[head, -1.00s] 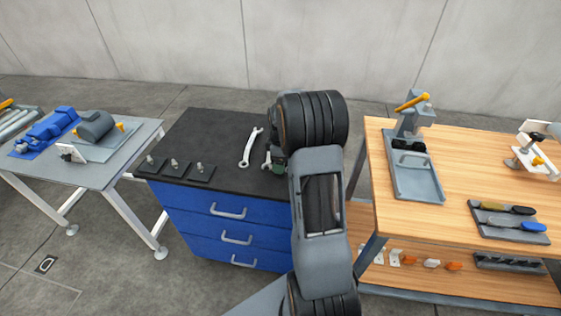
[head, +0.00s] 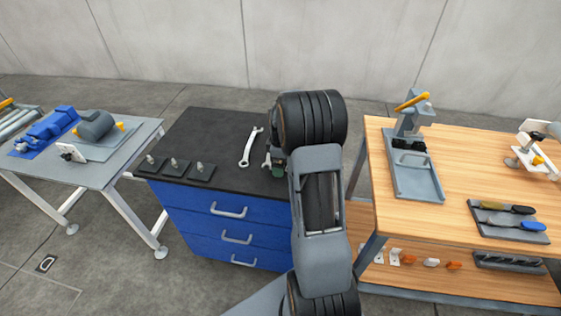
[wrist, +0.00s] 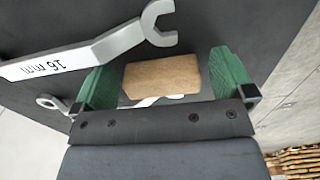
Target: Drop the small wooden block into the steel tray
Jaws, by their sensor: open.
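The small wooden block (wrist: 162,76) shows in the wrist view over the dark cabinet top, between the two green fingers of my gripper (wrist: 165,82). A gap shows between the block and each finger, so my gripper is open and not holding it. In the head view my gripper (head: 276,164) is mostly hidden behind my arm, above the right part of the cabinet top, and the block is hidden. A grey metal tray (head: 425,186), which looks like the steel tray, lies on the wooden bench to the right.
A large wrench (wrist: 90,52) lies beside the block; it also shows in the head view (head: 251,147). Several small dark plates with pegs (head: 174,168) sit at the cabinet's front left. The wooden bench (head: 460,175) also holds a clamp (head: 412,112) and a tool holder (head: 510,226).

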